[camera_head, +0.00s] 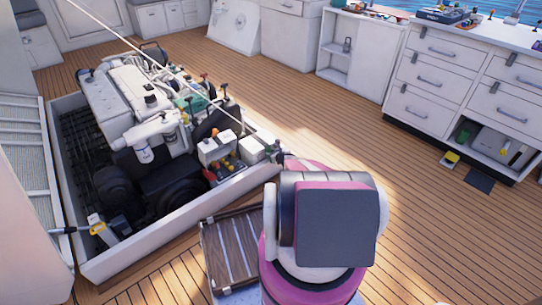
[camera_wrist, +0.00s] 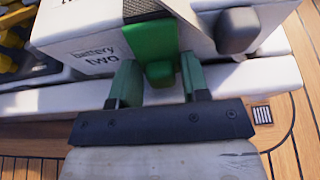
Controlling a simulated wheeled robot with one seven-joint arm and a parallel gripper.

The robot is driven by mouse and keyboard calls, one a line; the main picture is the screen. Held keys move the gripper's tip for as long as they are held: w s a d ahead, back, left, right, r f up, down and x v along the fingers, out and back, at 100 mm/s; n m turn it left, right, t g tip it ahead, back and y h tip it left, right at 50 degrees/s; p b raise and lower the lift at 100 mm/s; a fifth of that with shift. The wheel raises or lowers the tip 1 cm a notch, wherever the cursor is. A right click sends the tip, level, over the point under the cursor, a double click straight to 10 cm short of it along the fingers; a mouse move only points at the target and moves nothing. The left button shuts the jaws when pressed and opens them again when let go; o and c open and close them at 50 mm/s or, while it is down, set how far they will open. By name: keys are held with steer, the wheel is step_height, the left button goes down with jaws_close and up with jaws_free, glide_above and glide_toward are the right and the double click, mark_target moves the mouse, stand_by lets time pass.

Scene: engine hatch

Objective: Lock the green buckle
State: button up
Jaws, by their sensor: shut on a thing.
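The green buckle (camera_wrist: 150,42) is on the front face of the white box labelled "battery two" (camera_wrist: 86,50), at the end of a dark woven strap (camera_wrist: 146,8). My gripper (camera_wrist: 160,74) has its two green fingers on either side of the buckle's lower tab and is shut on it. I cannot tell whether the buckle is latched. In the head view, my pink and grey arm covers the gripper, and the buckle cannot be made out beside the white battery box (camera_head: 251,153).
The white hatch rim (camera_head: 180,220) runs around the engine (camera_head: 130,95). A brown slatted panel (camera_head: 232,250) lies beside the rim. A dark grey block (camera_wrist: 237,30) stands to the right of the buckle.

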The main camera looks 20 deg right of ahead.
steer(key=shift+w+a+f+t+y, duration=0.1)
steer(key=shift+w+f+t+y, duration=0.25)
steer(key=shift+t, duration=0.85)
steer(key=o, duration=0.7)
steer(key=shift+r, duration=0.1)
